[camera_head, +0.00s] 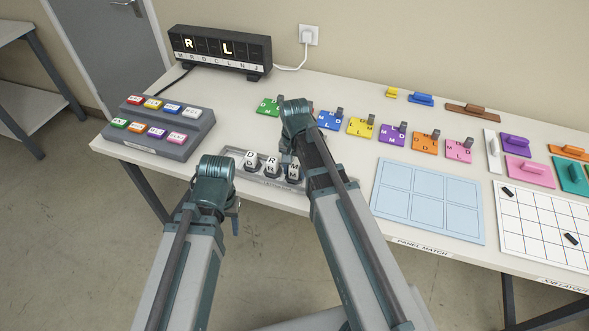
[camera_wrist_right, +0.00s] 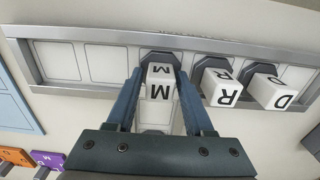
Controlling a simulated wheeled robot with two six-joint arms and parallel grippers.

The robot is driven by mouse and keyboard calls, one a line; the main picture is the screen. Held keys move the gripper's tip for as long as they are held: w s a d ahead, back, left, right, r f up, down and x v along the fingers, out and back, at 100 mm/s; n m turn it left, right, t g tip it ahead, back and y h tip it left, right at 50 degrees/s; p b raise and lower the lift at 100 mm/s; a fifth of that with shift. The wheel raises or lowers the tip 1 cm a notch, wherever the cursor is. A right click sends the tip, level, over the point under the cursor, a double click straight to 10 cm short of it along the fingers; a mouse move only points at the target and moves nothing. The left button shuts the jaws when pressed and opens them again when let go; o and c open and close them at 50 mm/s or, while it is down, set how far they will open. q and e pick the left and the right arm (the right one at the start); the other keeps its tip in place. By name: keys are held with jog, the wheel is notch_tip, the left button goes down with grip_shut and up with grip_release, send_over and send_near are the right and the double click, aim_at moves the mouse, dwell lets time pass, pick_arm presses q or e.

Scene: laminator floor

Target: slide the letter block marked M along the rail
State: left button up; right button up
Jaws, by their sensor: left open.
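The white letter block marked M (camera_wrist_right: 160,83) stands on a dark carrier in the rail (camera_wrist_right: 100,62). In the head view the M block (camera_head: 293,171) is partly behind my right arm. The fingers of my right gripper (camera_wrist_right: 160,72) lie on either side of it; whether they press on it is not clear. Beside it on the rail stand the blocks R (camera_wrist_right: 224,88) and D (camera_wrist_right: 270,92). In the head view the rail (camera_head: 243,180) is mostly hidden by my arms. My left gripper (camera_head: 235,213) is open and empty, in front of the rail's left end.
A black display (camera_head: 218,50) with lit letters R and L stands at the back left. A grey button box (camera_head: 160,128) is left of the rail. Coloured letter plates (camera_head: 362,127), a blue panel grid (camera_head: 428,200) and a white grid (camera_head: 545,222) lie to the right.

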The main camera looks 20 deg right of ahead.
grip_shut()
jog(key=shift+w, duration=0.1)
pick_arm(q)
jog(key=shift+w+d, duration=0.25)
jog(key=shift+d, duration=0.25)
jog(key=shift+w+d, duration=0.2)
jog(key=shift+d, duration=0.25)
pick_arm(e)
jog(key=shift+w+d, duration=0.75)
jog(key=shift+w, duration=0.35)
jog(key=shift+w+d, duration=0.8)
jog(key=shift+w, duration=0.35)
jog(key=shift+w+d, duration=0.75)
jog(key=shift+w, duration=0.35)
jog(key=shift+o, duration=2)
grip_release()
pick_arm(q)
jog(key=shift+r, duration=0.15)
pick_arm(e)
jog(key=shift+r, duration=0.1)
